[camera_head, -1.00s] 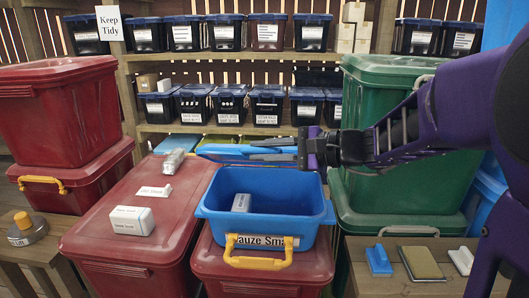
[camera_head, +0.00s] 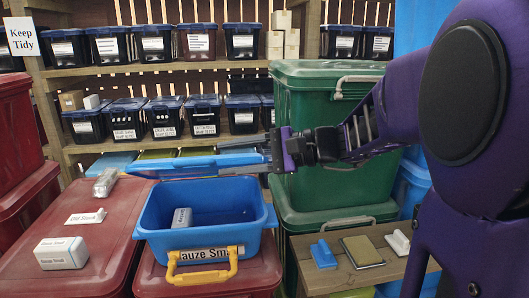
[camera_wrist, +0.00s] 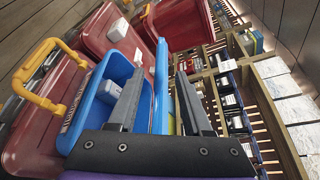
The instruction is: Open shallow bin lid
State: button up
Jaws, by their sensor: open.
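The shallow blue bin (camera_head: 170,232) stands on a red bin, with a yellow handle and a label partly reading "auze Small" on its front. Its blue lid (camera_head: 165,168) is raised at the bin's far side, seen nearly edge-on. The bin's inside shows, with a small white box (camera_head: 182,217) in it. My gripper (camera_head: 228,156) reaches in from the right at the lid's right end, fingers open. In the wrist view the lid's edge (camera_wrist: 161,75) runs between the spread fingers of my gripper (camera_wrist: 158,88); contact cannot be told.
Green bins (camera_head: 325,115) are stacked behind my arm at the right. A red bin (camera_head: 120,210) with small white boxes stands at the left. A wooden side table (camera_head: 335,275) with small tools is at the front right. Shelves of lidded bins fill the back.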

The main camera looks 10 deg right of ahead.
jog(key=v, duration=0.9)
jog(key=shift+d, duration=0.2)
